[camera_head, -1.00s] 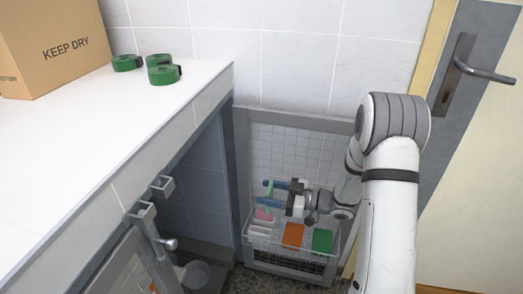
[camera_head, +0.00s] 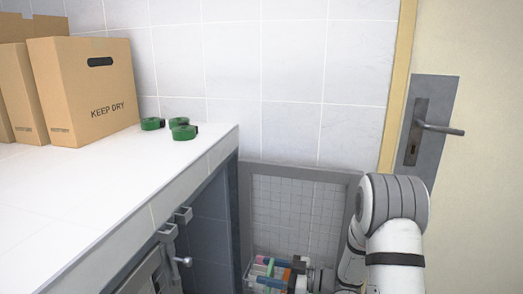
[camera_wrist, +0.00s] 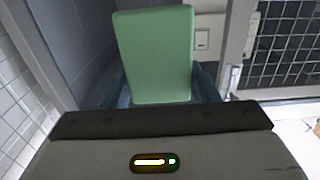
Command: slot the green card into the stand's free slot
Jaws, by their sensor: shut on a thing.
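The green card (camera_wrist: 157,55) is light green and flat with rounded corners. It stands up between the blue fingers of my gripper (camera_wrist: 160,88) in the wrist view.
A white counter (camera_head: 90,190) fills the left, with cardboard boxes (camera_head: 88,90) and green rolls (camera_head: 184,132) on it. The grey-framed grid panel (camera_head: 295,215) stands behind my gripper. A door with a handle (camera_head: 440,129) is at the right. A dark wire mesh (camera_wrist: 290,45) shows in the wrist view.

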